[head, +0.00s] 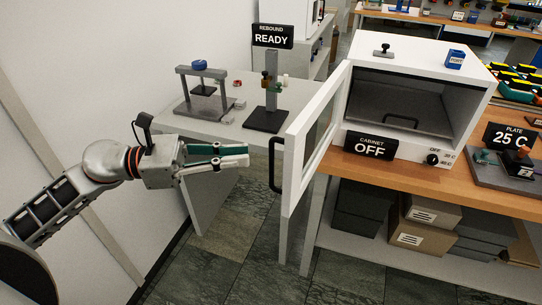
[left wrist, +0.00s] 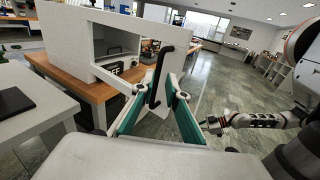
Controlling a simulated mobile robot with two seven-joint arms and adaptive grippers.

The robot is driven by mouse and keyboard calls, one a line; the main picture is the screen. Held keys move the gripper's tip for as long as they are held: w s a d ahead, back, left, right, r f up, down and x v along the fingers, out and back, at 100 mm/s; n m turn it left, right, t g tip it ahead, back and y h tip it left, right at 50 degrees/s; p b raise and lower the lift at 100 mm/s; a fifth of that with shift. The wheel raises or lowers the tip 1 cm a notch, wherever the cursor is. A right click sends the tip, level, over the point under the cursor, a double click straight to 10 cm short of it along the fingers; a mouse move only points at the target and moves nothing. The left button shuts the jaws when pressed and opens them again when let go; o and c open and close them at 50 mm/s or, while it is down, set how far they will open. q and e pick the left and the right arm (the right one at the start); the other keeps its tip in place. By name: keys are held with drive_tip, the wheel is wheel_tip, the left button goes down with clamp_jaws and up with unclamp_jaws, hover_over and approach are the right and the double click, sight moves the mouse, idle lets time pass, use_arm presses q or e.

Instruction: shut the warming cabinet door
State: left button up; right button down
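The white warming cabinet (head: 462,100) stands on the wooden bench with its dark inside showing. Its white-framed door (head: 296,168) is hinged at the cabinet's left side and stands wide open. A black bar handle (head: 277,165) is on the door's left-facing side. My left gripper (head: 248,155) is open and empty, a short way left of the handle. In the left wrist view the handle (left wrist: 157,76) shows beyond and between the separated fingertips (left wrist: 176,75); I see no clear contact. My right gripper (left wrist: 211,125) shows small in the left wrist view, its opening unclear.
A grey side table (head: 217,132) with a small press and a stand is behind my left gripper. Boxes (head: 425,222) sit under the bench. The floor before it is clear.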

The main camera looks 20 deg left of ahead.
use_arm(q)
drive_tip(key=p+x, duration=0.3)
drive_tip(key=x, duration=0.4)
drive_tip(key=shift+w+d, duration=0.15)
clamp_jaws()
drive_tip(key=shift+d, duration=0.15)
